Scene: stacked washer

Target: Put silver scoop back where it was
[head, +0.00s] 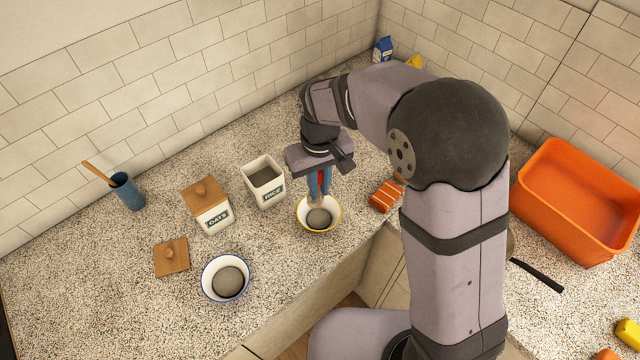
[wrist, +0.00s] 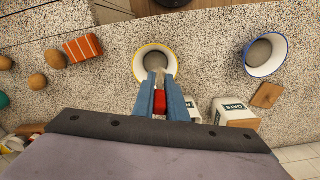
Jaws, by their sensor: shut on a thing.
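My gripper (head: 318,192) has blue fingers and is shut on the silver scoop (wrist: 158,77). A red part shows between the fingers and a small silvery part sticks out at the tips. The scoop is over or inside the yellow-rimmed white bowl (head: 334,222), which holds something grey; whether it touches cannot be told. An open white canister (head: 266,194) with a dark label and grey contents stands just left of my gripper. A wooden-lidded canister marked OATS (head: 211,217) stands further left. A loose wooden lid (head: 171,257) lies on the counter.
A blue-rimmed bowl (head: 240,262) with grey contents stands near the front edge. A blue cup (head: 128,193) with a wooden utensil is at left. An orange striped packet (head: 384,196) lies right of the yellow-rimmed bowl. An orange bin (head: 570,235) is at right. Brown round items (wrist: 37,81) lie beyond the packet.

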